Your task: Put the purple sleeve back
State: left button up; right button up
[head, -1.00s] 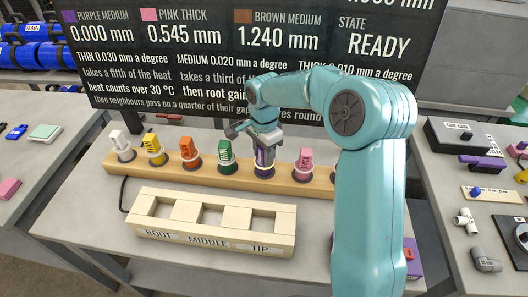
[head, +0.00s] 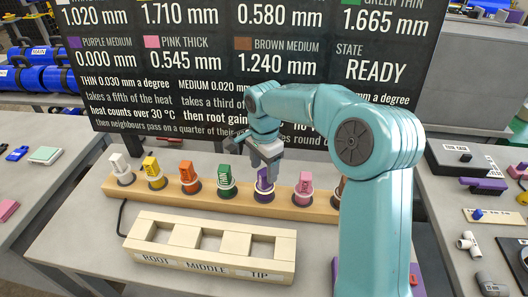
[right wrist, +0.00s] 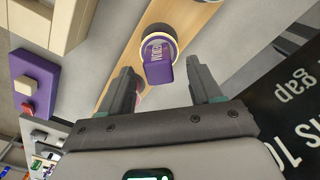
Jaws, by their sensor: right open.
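The purple sleeve (head: 264,181) stands upright on the long wooden rail, in its dark round seat between the green sleeve (head: 226,177) and the pink sleeve (head: 303,186). In the right wrist view the purple sleeve (right wrist: 158,62) sits beyond and between the open fingers, touching neither. My right gripper (head: 266,161) is just above the purple sleeve in the head view, open and empty. It also shows in the right wrist view (right wrist: 160,88). My left gripper is in neither view.
The wooden rail (head: 206,193) also holds white (head: 120,164), yellow (head: 153,170) and orange (head: 188,175) sleeves. In front lies a wooden block (head: 208,264) marked ROOT, MIDDLE, TIP with empty slots. A large black display (head: 220,100) stands close behind.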

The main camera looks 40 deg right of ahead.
notch_tip(320, 180, up, 8)
jog(key=shift+s, duration=0.1)
dwell(0.4)
jog(key=shift+a+f, duration=0.1)
